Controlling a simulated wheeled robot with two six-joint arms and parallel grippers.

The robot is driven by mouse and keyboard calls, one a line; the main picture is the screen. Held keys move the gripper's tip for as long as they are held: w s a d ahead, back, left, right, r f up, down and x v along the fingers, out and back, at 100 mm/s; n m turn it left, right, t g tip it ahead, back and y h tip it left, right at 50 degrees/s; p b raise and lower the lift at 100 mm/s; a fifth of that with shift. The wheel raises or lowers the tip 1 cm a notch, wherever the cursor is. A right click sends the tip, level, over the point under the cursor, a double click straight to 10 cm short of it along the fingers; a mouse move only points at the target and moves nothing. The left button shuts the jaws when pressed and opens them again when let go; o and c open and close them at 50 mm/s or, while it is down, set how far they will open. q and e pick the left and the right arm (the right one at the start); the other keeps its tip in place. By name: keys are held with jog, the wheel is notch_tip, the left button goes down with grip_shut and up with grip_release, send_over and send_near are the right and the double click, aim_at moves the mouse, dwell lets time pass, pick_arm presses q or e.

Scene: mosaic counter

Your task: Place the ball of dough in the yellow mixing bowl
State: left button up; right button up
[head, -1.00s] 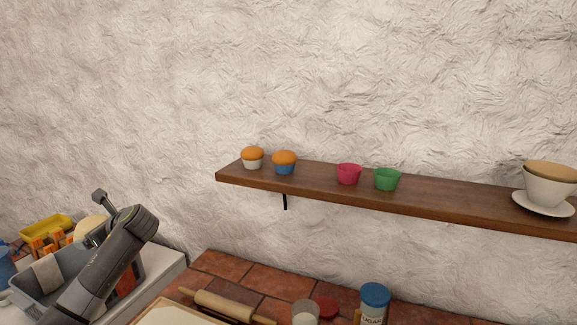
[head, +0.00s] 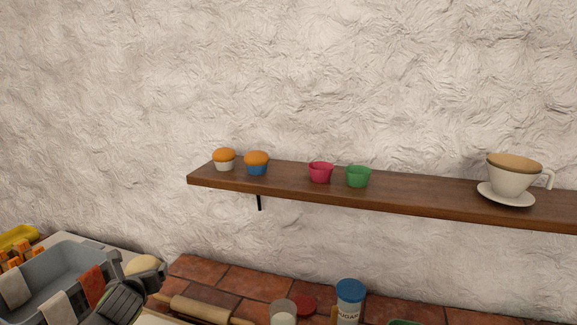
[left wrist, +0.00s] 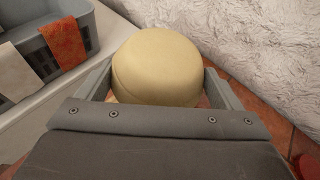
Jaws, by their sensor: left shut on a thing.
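The ball of dough (head: 143,263) is pale, round and smooth. My left gripper (head: 140,269) is shut on it at the lower left of the head view, near the corner of the tiled counter. In the left wrist view the dough (left wrist: 157,62) fills the space between the two fingers of the left gripper (left wrist: 157,82). My right gripper is not in view.
A grey bin with draped cloths (head: 60,266) stands left of the dough. A wooden shelf (head: 420,204) with cups runs above.

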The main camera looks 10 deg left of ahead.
pick_arm(q)
jog(key=s+d+r+m+t+h, duration=0.1)
jog(key=d+r+m+h, duration=0.3)
jog(key=d, duration=0.8)
jog(key=s+d+r+m+t+h, duration=0.1)
jog(key=d+r, duration=0.4)
jog(key=d, duration=0.7)
jog(key=s+d+r+h+b, duration=0.1)
jog(key=s+d+r+b, duration=0.1)
jog(key=s+d, duration=0.3)
jog(key=shift+s+d+r+m+h, duration=0.3)
jog(key=shift+s+d+r+m, duration=0.1)
jog(key=shift+r, duration=0.45)
